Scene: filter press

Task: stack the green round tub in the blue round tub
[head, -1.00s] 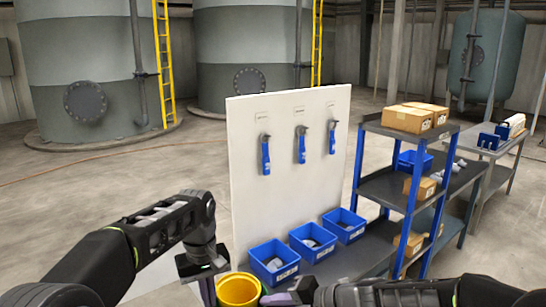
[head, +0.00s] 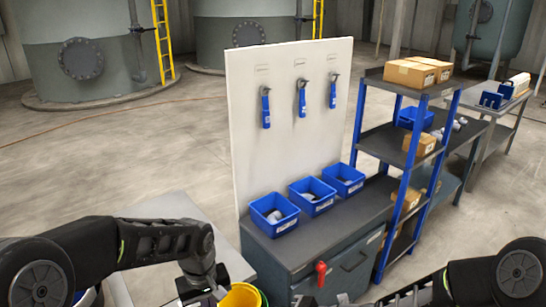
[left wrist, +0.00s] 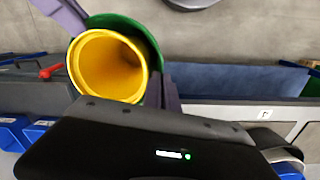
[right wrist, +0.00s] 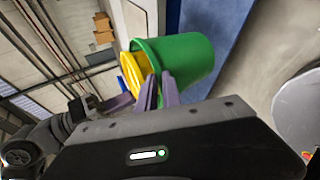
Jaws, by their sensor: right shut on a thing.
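The green round tub (right wrist: 185,58) hangs tilted in the right wrist view, with a yellow tub (right wrist: 130,72) sitting in its mouth. My right gripper (right wrist: 158,88) is shut on the green tub's wall near the rim. In the left wrist view the yellow tub (left wrist: 105,66) faces me, with the green tub (left wrist: 140,32) around it. My left gripper (left wrist: 118,55) has its fingers wide apart, either side of the tubs. In the head view the yellow tub (head: 240,297) shows at the bottom edge. A curved blue edge (head: 88,297) behind my left arm may be the blue round tub, mostly hidden.
A pale table (head: 165,207) lies at the lower left, partly under my left arm. A grey bench (head: 330,235) with several blue bins (head: 274,214) stands ahead, below a white tool panel (head: 290,140). A blue-framed shelf (head: 388,135) stands to its right.

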